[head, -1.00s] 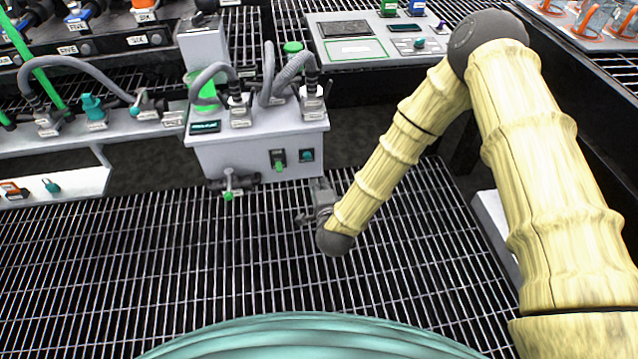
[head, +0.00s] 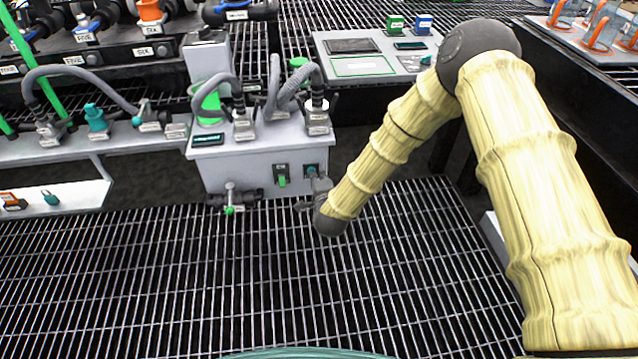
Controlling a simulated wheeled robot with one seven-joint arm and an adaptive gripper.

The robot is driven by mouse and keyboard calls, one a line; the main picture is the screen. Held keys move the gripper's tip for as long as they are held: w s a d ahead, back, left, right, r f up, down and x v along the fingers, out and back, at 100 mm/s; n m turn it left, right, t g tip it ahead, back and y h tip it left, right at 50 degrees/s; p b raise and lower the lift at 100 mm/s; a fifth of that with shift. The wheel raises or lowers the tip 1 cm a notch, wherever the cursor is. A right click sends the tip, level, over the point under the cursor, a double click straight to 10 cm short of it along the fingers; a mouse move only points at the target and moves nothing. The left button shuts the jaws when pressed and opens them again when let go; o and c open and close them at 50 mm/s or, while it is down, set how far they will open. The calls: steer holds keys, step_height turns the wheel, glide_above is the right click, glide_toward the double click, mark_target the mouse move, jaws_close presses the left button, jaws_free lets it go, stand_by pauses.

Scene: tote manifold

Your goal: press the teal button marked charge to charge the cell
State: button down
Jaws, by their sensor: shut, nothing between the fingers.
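The teal button (head: 311,171) sits on a dark plate at the right of the grey box's front face; its label is too small to read. The grey box (head: 235,172) carries hoses and a small dark display on top. My gripper (head: 309,186) is shut and empty, right at the lower part of the button plate. It partly covers the plate, and I cannot tell whether the fingertips touch the button. The cell is not something I can make out for sure.
A green switch (head: 282,181) is just left of the button plate. A valve with a green tip (head: 230,209) sticks out from the box's lower left. A grey panel (head: 362,66) with small boxes stands behind. The grated floor (head: 200,290) in front is clear.

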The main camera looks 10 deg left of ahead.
steer(key=shift+w+a+r+p, duration=0.15)
steer(key=shift+w+p, duration=0.25)
steer(key=shift+w, duration=0.7)
steer(key=shift+a, duration=0.1)
steer(key=f+p+v, duration=0.1)
steer(key=p+v, duration=0.3)
steer(key=v, duration=1)
steer(key=shift+s+f+p, duration=0.15)
steer(key=shift+f+p, duration=0.05)
steer(key=shift+p, duration=0.15)
